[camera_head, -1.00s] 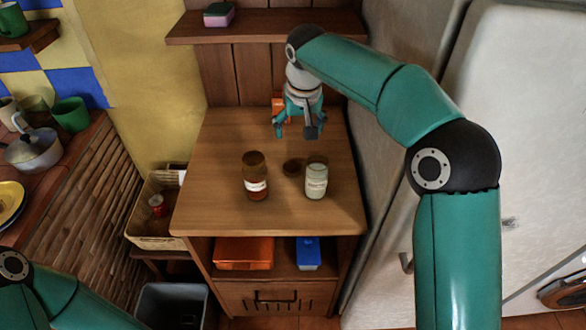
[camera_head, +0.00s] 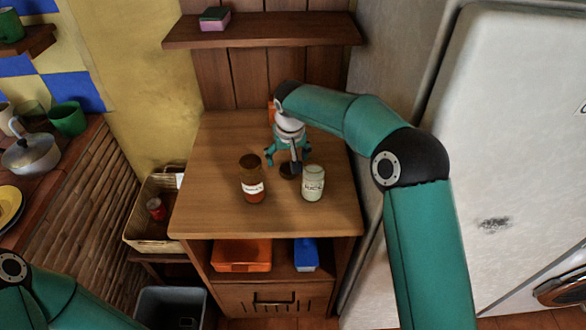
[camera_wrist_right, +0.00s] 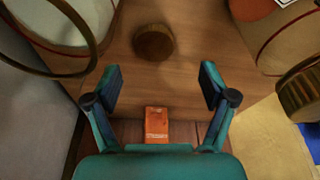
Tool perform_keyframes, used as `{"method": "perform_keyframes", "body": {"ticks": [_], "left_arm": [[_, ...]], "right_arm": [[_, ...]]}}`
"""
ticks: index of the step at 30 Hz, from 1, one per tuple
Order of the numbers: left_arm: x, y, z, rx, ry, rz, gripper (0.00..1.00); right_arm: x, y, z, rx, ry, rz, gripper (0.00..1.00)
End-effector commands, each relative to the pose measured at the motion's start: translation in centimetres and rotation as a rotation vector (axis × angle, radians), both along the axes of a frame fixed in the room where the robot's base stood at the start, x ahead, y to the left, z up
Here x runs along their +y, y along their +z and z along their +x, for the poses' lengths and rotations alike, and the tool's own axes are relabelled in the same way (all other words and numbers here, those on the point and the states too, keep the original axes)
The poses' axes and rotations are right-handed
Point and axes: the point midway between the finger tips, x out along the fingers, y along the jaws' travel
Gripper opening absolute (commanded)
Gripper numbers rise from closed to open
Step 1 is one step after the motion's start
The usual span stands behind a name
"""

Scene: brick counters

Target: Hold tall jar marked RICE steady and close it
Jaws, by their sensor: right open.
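Two glass jars stand upright on the wooden counter (camera_head: 215,215). The right jar (camera_head: 313,184) has pale contents and a white label too small to read surely. The left jar (camera_head: 253,182) has reddish-brown contents and a white label. A dark round lid (camera_head: 290,169) lies on the counter between and slightly behind them; it also shows in the right wrist view (camera_wrist_right: 153,42). My right gripper (camera_head: 283,163) is open and empty, just behind and above the lid, partly covering it. Only my left arm shows at lower left; its gripper is out of view.
A small orange box (camera_wrist_right: 157,124) stands at the counter's back. A wicker basket (camera_head: 152,243) stands left of the counter. An orange box (camera_head: 242,255) and a blue box (camera_head: 306,254) sit on the shelf below. The counter's front left is clear.

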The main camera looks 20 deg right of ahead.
Motion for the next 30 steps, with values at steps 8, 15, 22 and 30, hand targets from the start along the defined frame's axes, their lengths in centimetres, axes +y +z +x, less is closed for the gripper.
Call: {"method": "perform_keyframes", "body": {"ticks": [8, 15, 22, 30], "left_arm": [[0.0, 0.0, 0.0, 0.000, 0.000, 0.000, 0.93], [0.0, 0.6, 0.0, 0.000, 0.000, 0.000, 0.93], [0.0, 1.6, 0.0, 0.000, 0.000, 0.000, 0.93], [0.0, 1.5, 0.0, 0.000, 0.000, 0.000, 0.93]], "right_arm": [[0.0, -0.2, 0.1, 0.000, 0.001, 0.000, 0.83], [-0.4, -1.6, 0.1, 0.004, 0.000, -0.001, 0.83], [-0.8, -4.7, 0.7, 0.003, 0.001, -0.001, 0.83], [-0.8, -5.3, 1.0, -0.001, 0.001, 0.000, 0.83]]}}
